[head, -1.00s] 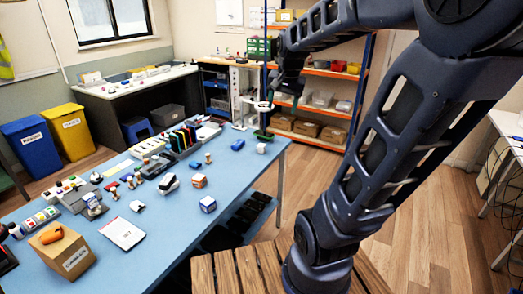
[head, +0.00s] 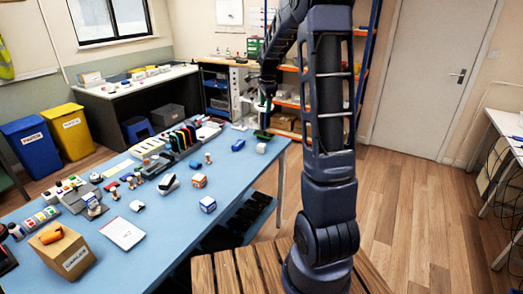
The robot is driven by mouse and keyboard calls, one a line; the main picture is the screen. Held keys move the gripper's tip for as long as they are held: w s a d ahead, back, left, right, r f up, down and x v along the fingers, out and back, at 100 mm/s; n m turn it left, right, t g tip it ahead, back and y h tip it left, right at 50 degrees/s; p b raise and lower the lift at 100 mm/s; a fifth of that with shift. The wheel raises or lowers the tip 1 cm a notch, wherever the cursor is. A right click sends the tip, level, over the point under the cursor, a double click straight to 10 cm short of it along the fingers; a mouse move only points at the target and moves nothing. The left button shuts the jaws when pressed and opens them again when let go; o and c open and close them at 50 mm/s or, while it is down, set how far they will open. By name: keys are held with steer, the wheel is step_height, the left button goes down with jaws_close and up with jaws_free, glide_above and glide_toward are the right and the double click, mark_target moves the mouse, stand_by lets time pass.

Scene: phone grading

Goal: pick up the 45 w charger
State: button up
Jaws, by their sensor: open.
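Several small charger-like blocks lie on the blue table (head: 180,232): a white and orange cube (head: 199,181), a white and blue cube (head: 208,204), a small white block (head: 137,206) and a white block (head: 261,148) near the far right end. No wattage marking is readable, so I cannot tell which is the 45 W charger. My gripper (head: 264,112) hangs small and dark above the table's far right end, near a green item (head: 263,134). It is open, and I see nothing held in it.
A blue item (head: 238,145), a black and white device (head: 168,184), a white sheet (head: 122,233) and a cardboard box (head: 66,252) are also on the table. Slotted racks (head: 180,138) line its back edge. The front right of the tabletop is fairly clear.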

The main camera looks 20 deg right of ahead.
steer(key=w+f+m, duration=0.4)
steer(key=w+f, duration=0.4)
steer(key=f, duration=0.1)
steer(key=m+g, duration=0.2)
steer(key=m, duration=0.2)
glide_toward(261, 145)
step_height(261, 145, down, 6)
steer(key=shift+w+a+r, duration=0.15)
steer(key=shift+w+r, duration=0.05)
steer(key=shift+s+f, duration=0.15)
steer(key=shift+f, duration=1.1)
steer(key=shift+s+f, duration=0.1)
steer(key=shift+f, duration=1.15)
steer(key=c, duration=1.1)
steer(key=shift+r, duration=0.1)
